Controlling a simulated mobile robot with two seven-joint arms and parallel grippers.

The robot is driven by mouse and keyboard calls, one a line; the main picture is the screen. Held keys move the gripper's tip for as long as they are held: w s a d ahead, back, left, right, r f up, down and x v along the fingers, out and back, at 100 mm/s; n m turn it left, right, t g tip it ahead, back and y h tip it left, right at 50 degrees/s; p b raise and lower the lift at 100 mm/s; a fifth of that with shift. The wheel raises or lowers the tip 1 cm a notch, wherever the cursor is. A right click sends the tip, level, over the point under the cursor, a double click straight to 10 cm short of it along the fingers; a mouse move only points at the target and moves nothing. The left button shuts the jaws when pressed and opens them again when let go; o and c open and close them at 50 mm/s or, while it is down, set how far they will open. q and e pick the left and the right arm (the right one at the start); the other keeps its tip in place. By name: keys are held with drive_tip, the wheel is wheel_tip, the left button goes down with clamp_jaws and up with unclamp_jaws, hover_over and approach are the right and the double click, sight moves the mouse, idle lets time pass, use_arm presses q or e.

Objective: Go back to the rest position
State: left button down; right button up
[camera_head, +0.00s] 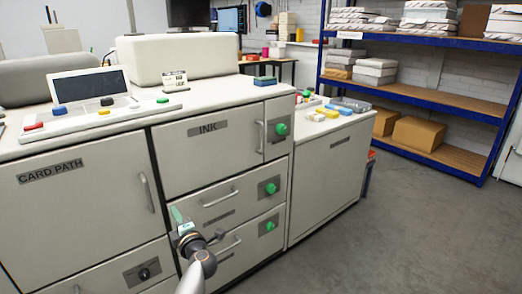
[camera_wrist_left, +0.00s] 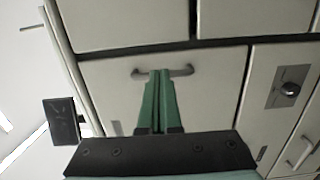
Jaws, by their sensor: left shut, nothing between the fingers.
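My left gripper (camera_head: 177,216) is in front of the grey machine (camera_head: 85,215) in the head view, low and near the middle drawers. Its green fingers also show in the left wrist view (camera_wrist_left: 160,98), close together with nothing between them. In that wrist view the fingertips overlap a drawer handle (camera_wrist_left: 185,71); I cannot tell how far apart they are. My right gripper is in neither view.
The CARD PATH door (camera_head: 75,205), the INK door (camera_head: 205,150) and the drawers look shut. Protruding handles (camera_head: 150,192) and green knobs (camera_head: 281,128) line the front. Open grey floor (camera_head: 400,240) lies at right, before blue shelving (camera_head: 425,35).

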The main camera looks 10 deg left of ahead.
use_arm(q)
drive_tip(key=s+d+f+m+t+h, duration=0.2)
drive_tip(key=s+d+f+m+h, duration=0.2)
drive_tip(key=s+d+m+h, duration=0.45)
drive_tip(key=s+d+f+m+t+h, duration=0.2)
drive_tip(key=s+d+f+m+h, duration=0.25)
drive_tip(key=d+m, duration=0.5)
drive_tip(key=s+d+f+m+g+h, duration=0.45)
drive_tip(key=s+f+m, duration=0.35)
drive_tip(key=s, duration=0.4)
drive_tip(key=s+f+m+g+y, duration=0.2)
drive_tip(key=s+f+m+g, duration=0.15)
drive_tip(key=s, duration=0.65)
wheel_tip(320, 180, up, 12)
drive_tip(key=s+a+p, duration=0.1)
drive_tip(key=a+p, duration=0.1)
drive_tip(key=p, duration=1.3)
drive_tip(key=shift+s+a+n, duration=0.2)
drive_tip(key=shift+s+n, duration=0.1)
drive_tip(key=shift+n, duration=0.15)
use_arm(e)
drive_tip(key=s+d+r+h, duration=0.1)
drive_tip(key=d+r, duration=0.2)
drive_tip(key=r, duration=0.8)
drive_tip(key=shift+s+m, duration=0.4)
use_arm(q)
drive_tip(key=shift+y, duration=0.25)
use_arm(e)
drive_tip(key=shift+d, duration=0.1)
